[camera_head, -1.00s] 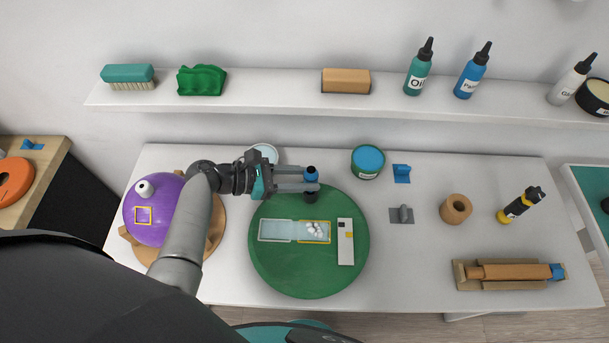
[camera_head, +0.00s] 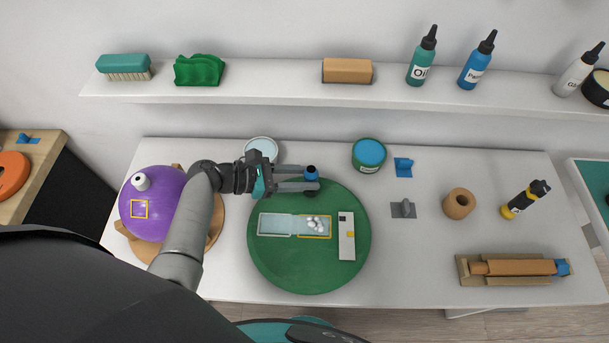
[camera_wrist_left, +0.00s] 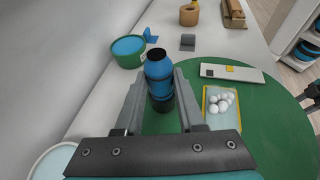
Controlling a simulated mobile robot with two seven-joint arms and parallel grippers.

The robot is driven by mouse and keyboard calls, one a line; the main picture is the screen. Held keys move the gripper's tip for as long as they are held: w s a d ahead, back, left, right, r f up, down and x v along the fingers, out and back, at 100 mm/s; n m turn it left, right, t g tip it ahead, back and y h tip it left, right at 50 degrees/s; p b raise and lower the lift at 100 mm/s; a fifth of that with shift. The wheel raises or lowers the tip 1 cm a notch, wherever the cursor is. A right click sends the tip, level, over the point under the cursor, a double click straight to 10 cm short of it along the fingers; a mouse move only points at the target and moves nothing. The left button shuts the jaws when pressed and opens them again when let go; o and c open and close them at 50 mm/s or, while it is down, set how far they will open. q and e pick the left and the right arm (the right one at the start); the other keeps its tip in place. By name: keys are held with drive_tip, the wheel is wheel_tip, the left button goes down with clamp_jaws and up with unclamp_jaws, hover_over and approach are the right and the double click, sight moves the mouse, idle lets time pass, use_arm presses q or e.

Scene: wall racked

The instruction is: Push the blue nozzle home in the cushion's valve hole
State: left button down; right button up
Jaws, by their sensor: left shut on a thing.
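The purple round cushion (camera_head: 150,228) lies at the left of the table on a wooden stand, with a white valve-like cap (camera_head: 140,181) on its upper left. My left gripper (camera_head: 311,186) is over the far edge of the green round mat, well to the right of the cushion. It is shut on the blue nozzle (camera_head: 311,173), which stands upright between the fingers. In the left wrist view the nozzle (camera_wrist_left: 159,70) shows a dark top and a black lower part. Whether its lower end touches the mat is hidden. My arm covers part of the cushion's right side.
A green tub with blue contents (camera_head: 368,155) stands just behind, right of the nozzle. A shelf (camera_head: 270,89) runs along the wall.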

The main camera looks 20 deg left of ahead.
use_arm(q)
drive_tip(key=shift+f, duration=0.1)
drive_tip(key=shift+c, duration=2.2)
unclamp_jaws()
drive_tip(key=v, duration=1.5)
drive_tip(key=shift+s, duration=0.1)
